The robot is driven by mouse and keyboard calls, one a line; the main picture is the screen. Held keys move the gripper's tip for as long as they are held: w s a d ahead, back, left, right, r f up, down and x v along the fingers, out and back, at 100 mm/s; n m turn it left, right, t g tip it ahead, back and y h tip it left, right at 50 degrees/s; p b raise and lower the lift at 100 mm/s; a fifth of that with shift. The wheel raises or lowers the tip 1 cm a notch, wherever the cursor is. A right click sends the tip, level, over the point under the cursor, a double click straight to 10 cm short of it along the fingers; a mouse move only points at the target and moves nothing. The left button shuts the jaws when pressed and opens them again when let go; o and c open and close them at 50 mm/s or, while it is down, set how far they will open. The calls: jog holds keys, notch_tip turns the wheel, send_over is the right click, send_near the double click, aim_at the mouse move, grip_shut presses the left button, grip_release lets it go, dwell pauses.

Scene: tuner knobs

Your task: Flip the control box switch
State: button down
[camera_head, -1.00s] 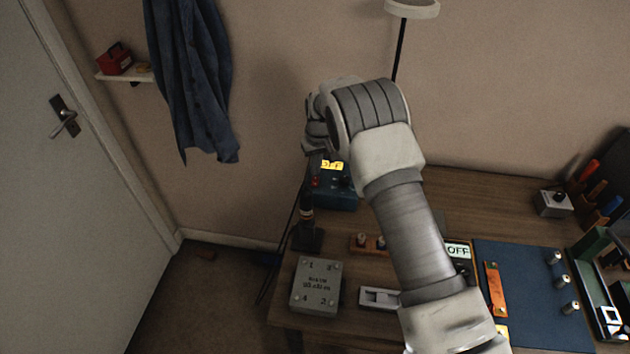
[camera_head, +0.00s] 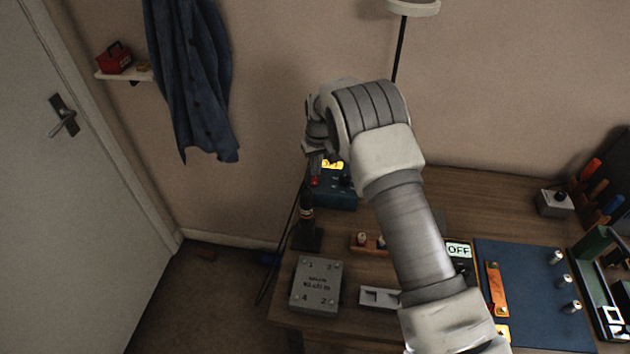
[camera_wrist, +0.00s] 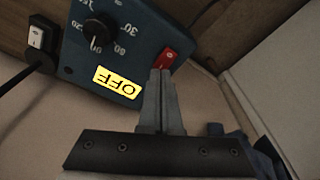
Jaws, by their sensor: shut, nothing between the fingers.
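The blue control box (camera_head: 335,197) stands at the back left of the workbench, partly hidden behind my arm. In the wrist view the box (camera_wrist: 125,50) shows a black dial (camera_wrist: 98,30), a yellow label reading OFF (camera_wrist: 117,83) and a red switch (camera_wrist: 166,59) near its edge. My gripper (camera_wrist: 160,74) is shut and empty, its fingertips right at the red switch. I cannot tell whether they touch it. In the head view my gripper (camera_head: 314,166) is above the box's left side, by the red switch (camera_head: 315,181).
A black-and-white rocker switch (camera_wrist: 38,37) with a cord sits beside the box. The wall is close behind the box.

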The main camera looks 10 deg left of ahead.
aim_at(316, 178)
jog(key=shift+f+b, duration=0.45)
jog(key=shift+f, duration=0.15)
jog(key=shift+r, duration=0.1)
jog(key=shift+r+p, duration=1.3)
jog(key=shift+r, duration=2.15)
